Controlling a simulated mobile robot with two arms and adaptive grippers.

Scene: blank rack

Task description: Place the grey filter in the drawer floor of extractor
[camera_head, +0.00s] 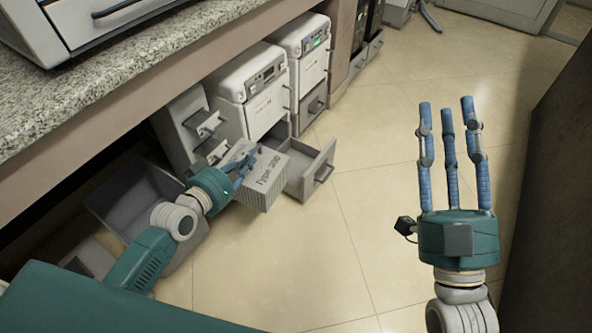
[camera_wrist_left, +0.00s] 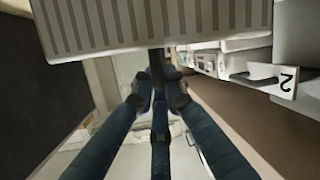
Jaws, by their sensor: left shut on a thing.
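The grey filter (camera_head: 271,178) is a pale block with ribbed sides and "Type" lettering on its top. My left gripper (camera_head: 240,167) is shut on it and holds it beside the open drawer (camera_head: 315,173) of the extractor (camera_head: 251,88). In the left wrist view the ribbed filter (camera_wrist_left: 155,22) fills the top, with the blue fingers (camera_wrist_left: 158,85) closed at its handle. The filter hides part of the drawer; its floor shows only partly. My right gripper (camera_head: 448,155) is open and empty, fingers pointing up, far right over the floor.
A second white unit (camera_head: 303,48) stands to the right of the extractor. Another unit with handles (camera_head: 185,125) is on the left. A grey bin (camera_head: 135,195) lies below the granite counter (camera_head: 110,85). The tiled floor (camera_head: 385,150) is clear in the middle.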

